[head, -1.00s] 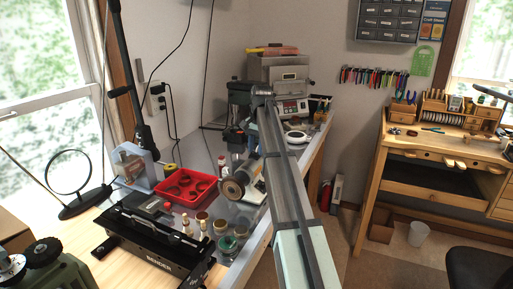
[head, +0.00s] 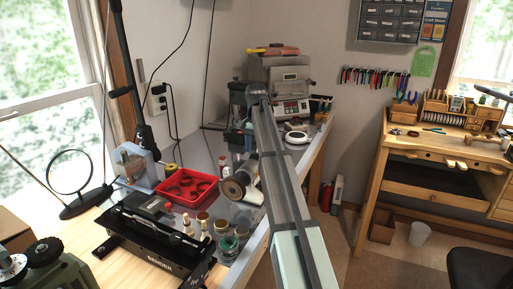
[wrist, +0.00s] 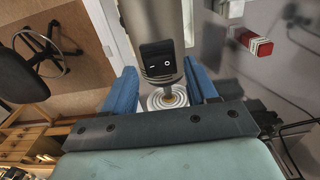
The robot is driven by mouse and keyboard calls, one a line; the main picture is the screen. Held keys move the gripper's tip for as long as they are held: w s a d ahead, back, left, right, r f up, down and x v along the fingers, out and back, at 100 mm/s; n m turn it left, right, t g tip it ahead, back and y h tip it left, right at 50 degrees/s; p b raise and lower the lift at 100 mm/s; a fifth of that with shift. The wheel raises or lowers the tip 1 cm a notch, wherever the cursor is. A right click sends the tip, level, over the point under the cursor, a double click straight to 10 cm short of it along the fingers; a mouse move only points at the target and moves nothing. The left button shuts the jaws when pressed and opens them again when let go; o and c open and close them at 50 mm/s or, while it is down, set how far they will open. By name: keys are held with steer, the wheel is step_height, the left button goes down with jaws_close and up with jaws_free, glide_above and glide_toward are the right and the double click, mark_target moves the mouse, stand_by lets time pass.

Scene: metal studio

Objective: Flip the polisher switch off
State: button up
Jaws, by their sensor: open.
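The polisher (wrist: 152,18) is a grey cylindrical body in the wrist view, with a black rocker switch (wrist: 158,60) marked with a dash and a circle. A pale ringed wheel with a brass-coloured centre (wrist: 169,97) shows just beyond the switch end. My gripper (wrist: 160,72) is open and holds nothing. Its blue fingers stand apart to the left and right of the switch end; I cannot tell whether either touches it. In the head view the polisher's wheel (head: 233,190) shows left of my arm, which hides much of the body. My gripper is largely hidden there.
A red tray (head: 187,187), small jars (head: 228,244) and a black bender (head: 155,240) crowd the bench left of my arm. A grey machine (head: 278,75) stands at the back. A wooden workbench (head: 440,140) is at right, with open floor between.

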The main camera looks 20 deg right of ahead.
steer(key=shift+r, duration=0.1)
step_height(320, 180, up, 7)
steer(key=shift+r, duration=0.2)
steer(key=shift+f, duration=0.1)
stand_by(0.5)
